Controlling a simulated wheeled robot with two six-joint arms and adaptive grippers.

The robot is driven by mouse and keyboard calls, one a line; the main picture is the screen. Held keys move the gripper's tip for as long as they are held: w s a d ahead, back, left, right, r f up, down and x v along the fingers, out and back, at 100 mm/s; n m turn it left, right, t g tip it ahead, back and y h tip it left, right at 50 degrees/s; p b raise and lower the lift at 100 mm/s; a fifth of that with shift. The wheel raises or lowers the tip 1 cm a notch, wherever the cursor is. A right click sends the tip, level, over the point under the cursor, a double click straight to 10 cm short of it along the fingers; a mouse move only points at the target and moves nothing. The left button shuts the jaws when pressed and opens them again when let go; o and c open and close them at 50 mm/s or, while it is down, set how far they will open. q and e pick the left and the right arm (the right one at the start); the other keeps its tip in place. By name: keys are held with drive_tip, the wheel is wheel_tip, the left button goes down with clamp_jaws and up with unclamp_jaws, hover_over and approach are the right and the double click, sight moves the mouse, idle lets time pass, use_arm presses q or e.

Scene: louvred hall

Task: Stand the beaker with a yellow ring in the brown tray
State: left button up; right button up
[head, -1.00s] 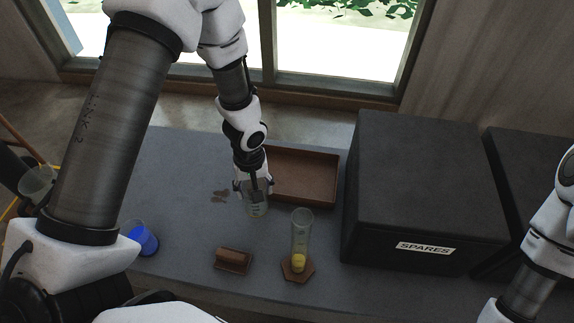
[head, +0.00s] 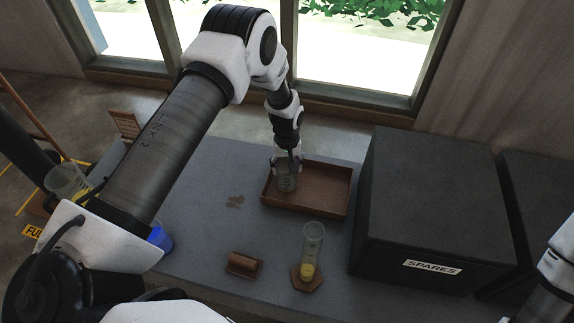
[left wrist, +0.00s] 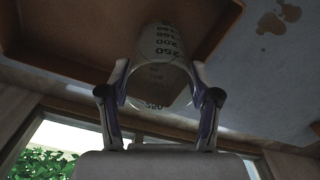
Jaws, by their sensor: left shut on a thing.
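My left gripper (head: 287,160) is shut on a clear graduated beaker (head: 287,184). The beaker is upright, over the left part of the brown tray (head: 325,208); I cannot tell whether its base touches the tray floor. In the left wrist view, the beaker (left wrist: 160,62) shows dark volume marks between the two fingers (left wrist: 160,98), with the tray (left wrist: 60,40) behind it. I cannot make out a yellow ring on it. My right gripper is out of view.
A tall cylinder with yellow at its bottom (head: 312,245) stands on a hexagonal base in front of the tray. A brown block (head: 243,264) lies left of it. A black SPARES box (head: 430,215) stands right. A blue container (head: 160,238) and another clear vessel (head: 66,181) are left.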

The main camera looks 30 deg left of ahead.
use_arm(q)
drive_tip(key=shift+f, duration=0.15)
drive_tip(key=o, duration=1.2)
drive_tip(key=shift+o, duration=0.2)
wheel_tip(320, 180, up, 12)
